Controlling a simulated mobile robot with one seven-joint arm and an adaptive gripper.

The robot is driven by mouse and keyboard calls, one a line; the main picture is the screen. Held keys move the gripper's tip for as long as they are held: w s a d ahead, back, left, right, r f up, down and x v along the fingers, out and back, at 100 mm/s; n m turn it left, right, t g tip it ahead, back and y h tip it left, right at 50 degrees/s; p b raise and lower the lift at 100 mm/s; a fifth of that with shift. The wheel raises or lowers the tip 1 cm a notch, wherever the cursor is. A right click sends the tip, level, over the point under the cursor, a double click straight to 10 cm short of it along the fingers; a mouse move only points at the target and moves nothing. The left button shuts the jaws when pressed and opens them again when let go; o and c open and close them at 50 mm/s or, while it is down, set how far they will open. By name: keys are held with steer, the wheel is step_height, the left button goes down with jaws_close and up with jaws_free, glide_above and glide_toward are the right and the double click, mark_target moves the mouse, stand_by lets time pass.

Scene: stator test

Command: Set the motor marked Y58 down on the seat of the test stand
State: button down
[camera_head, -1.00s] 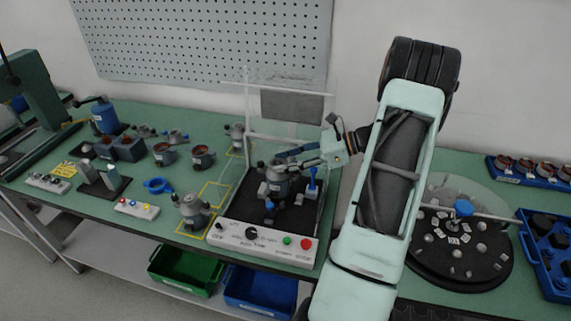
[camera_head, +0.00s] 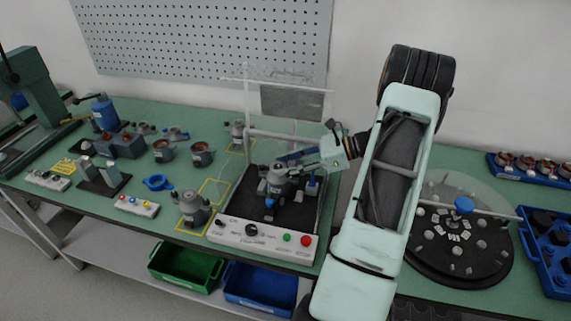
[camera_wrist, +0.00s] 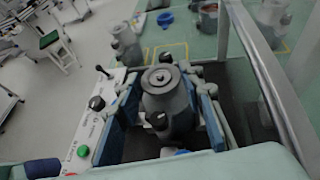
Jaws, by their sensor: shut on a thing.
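A grey motor (camera_head: 278,182) is inside the test stand (camera_head: 262,236), over its dark floor. My gripper (camera_head: 290,172) is shut on it, reaching in from the right. In the wrist view the motor (camera_wrist: 163,92) stands upright between the blue-padded fingers of my gripper (camera_wrist: 168,115). The seat below is hidden by the motor and fingers, so I cannot tell whether the motor touches it. No Y58 marking is readable.
The stand has a raised clear guard (camera_head: 290,75) and a front panel with knobs and buttons. Another grey motor (camera_head: 193,208) stands in a yellow-outlined area to the left. A round dark turntable (camera_head: 458,240) is to the right. Green (camera_head: 186,280) and blue bins are below.

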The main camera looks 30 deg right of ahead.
steer(key=c, duration=1.3)
jaws_free()
steer(key=shift+r, duration=0.15)
steer(key=shift+r, duration=0.25)
steer(key=v, duration=1.2)
steer(key=shift+r+b, duration=0.25)
steer(key=shift+b, duration=0.1)
steer(key=shift+a, duration=0.15)
